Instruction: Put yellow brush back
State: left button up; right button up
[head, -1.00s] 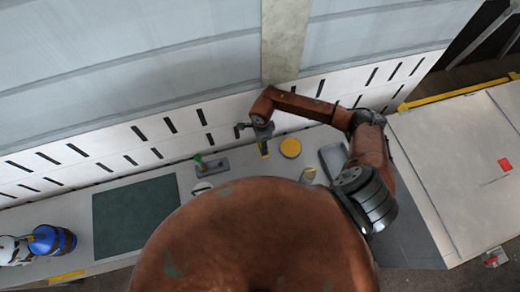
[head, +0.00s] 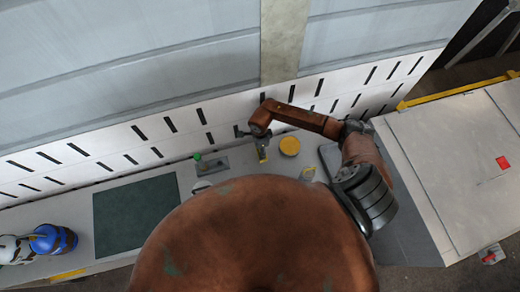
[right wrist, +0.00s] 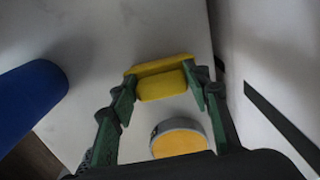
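The yellow brush (right wrist: 162,82) is between the two green fingers of my right gripper (right wrist: 160,80) in the right wrist view. The fingers appear to press against its two sides. In the head view my right gripper (head: 262,151) points down above the grey worktop, with a bit of the yellow brush (head: 262,158) showing at its tip. The rest of the brush is hidden there, and I cannot tell whether it touches the worktop. My left gripper is not in view.
A yellow-topped round piece (head: 290,145) with a grey side sits right of my right gripper. A green-topped grey item (head: 211,165) lies to its left. A dark green mat (head: 135,212) and a blue container (head: 52,239) are farther left. A white slotted wall (head: 160,138) runs behind.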

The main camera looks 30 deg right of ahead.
jog(key=o, duration=0.4)
jog(key=shift+r, duration=0.1)
jog(key=shift+r+p, duration=0.2)
jog(key=shift+p, duration=0.1)
notch_tip(320, 180, up, 12)
jog(key=b, duration=0.2)
jog(key=shift+f, duration=0.15)
